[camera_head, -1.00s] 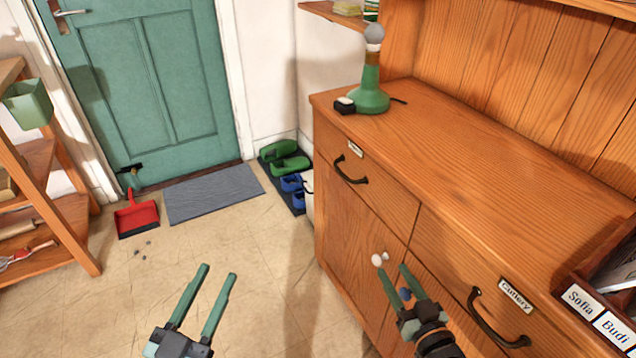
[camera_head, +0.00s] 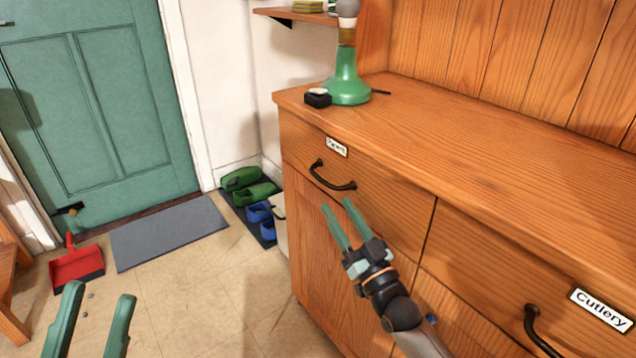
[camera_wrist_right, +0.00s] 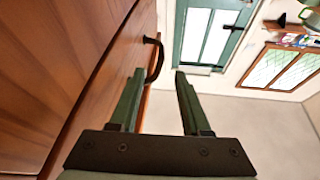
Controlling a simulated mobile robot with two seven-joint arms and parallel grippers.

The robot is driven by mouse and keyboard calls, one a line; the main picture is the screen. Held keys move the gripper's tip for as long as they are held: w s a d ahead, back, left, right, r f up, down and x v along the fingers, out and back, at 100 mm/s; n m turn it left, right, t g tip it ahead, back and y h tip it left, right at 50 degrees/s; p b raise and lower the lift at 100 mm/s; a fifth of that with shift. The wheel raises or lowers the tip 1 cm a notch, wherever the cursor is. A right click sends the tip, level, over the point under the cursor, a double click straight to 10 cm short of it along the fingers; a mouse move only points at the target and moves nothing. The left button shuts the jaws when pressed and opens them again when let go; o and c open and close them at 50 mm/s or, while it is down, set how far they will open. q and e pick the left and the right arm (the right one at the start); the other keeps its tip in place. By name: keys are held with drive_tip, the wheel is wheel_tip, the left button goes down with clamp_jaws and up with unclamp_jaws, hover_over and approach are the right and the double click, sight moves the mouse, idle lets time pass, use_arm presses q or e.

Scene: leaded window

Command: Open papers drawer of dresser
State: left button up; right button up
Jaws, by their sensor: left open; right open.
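The wooden dresser (camera_head: 470,150) fills the right side of the head view. Its left drawer (camera_head: 385,200) is shut and has a small white label (camera_head: 336,147), too small to read surely, and a dark curved handle (camera_head: 332,178). My right gripper (camera_head: 338,212) is open and empty, just below and in front of this handle. In the right wrist view the handle (camera_wrist_right: 154,58) shows beyond the left fingertip of the open right gripper (camera_wrist_right: 158,75), apart from the jaws. My left gripper (camera_head: 100,292) is open and empty, low at the left over the floor.
The Cutlery drawer (camera_head: 500,270) is shut, with its handle (camera_head: 538,330). A green lamp (camera_head: 347,85) and a small black box (camera_head: 317,97) stand on the dresser top. Shoes (camera_head: 250,188), a grey mat (camera_head: 168,232) and a red dustpan (camera_head: 77,265) lie on the floor.

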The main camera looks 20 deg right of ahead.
sight(320, 178)
drive_tip(key=b+x, duration=0.2)
drive_tip(key=x, duration=0.7)
drive_tip(key=shift+f, duration=0.2)
clamp_jaws()
idle(1.1)
